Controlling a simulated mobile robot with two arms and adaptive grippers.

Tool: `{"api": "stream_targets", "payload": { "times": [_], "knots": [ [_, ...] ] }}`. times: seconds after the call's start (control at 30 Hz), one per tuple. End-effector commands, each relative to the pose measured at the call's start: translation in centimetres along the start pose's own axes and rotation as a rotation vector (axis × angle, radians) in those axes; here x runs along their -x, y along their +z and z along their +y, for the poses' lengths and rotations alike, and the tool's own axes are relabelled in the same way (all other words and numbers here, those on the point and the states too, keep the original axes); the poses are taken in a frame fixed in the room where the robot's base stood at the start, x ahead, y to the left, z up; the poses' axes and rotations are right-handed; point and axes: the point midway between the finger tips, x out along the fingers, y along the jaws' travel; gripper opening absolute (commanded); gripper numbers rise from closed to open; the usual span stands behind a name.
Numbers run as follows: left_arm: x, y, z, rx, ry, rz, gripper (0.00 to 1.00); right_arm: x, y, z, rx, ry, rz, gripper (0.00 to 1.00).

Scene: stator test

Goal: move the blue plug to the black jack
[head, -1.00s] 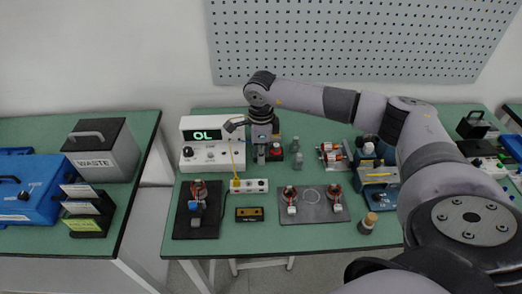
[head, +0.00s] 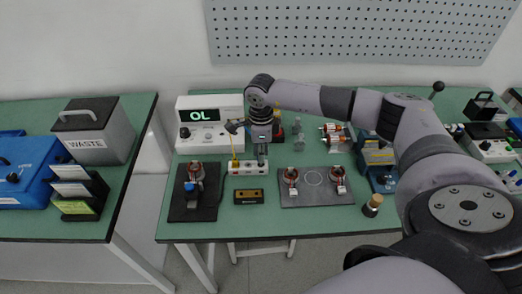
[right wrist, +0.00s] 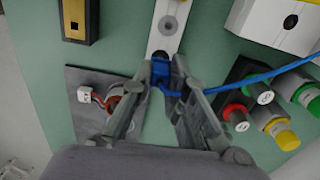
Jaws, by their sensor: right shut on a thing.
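My right gripper (head: 262,161) points down at the right end of a white socket strip (head: 248,170). In the right wrist view its fingers (right wrist: 163,76) are shut on the blue plug (right wrist: 160,72), with a blue cable running off to the right. The plug is at the near end of the strip (right wrist: 175,45); I cannot tell whether it is seated or just above. A grey round socket (right wrist: 168,26) shows farther along the strip. My left gripper is not in view.
A yellow lead (head: 234,146) stands at the strip's left end. A meter reading OL (head: 210,124) is behind it. Capped red, green and yellow posts (right wrist: 275,130) are close to the right finger.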

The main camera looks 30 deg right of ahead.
Motion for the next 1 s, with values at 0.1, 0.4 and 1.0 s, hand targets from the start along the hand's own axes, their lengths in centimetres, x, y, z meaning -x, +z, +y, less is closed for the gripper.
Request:
{"api": "stream_targets", "payload": {
  "times": [0.1, 0.4, 1.0],
  "knots": [
    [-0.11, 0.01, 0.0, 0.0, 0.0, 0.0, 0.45, -0.18, 0.01, 0.0, 0.0, 0.0, 0.0, 0.0],
    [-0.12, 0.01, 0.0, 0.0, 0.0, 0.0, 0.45, -0.18, 0.02, 0.01, 0.0, 0.0, 0.0, 0.0],
    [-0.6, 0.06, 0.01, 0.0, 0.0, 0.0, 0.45, -0.46, 0.01, -0.01, 0.0, 0.0, 0.0, 0.0]
  ]
}}
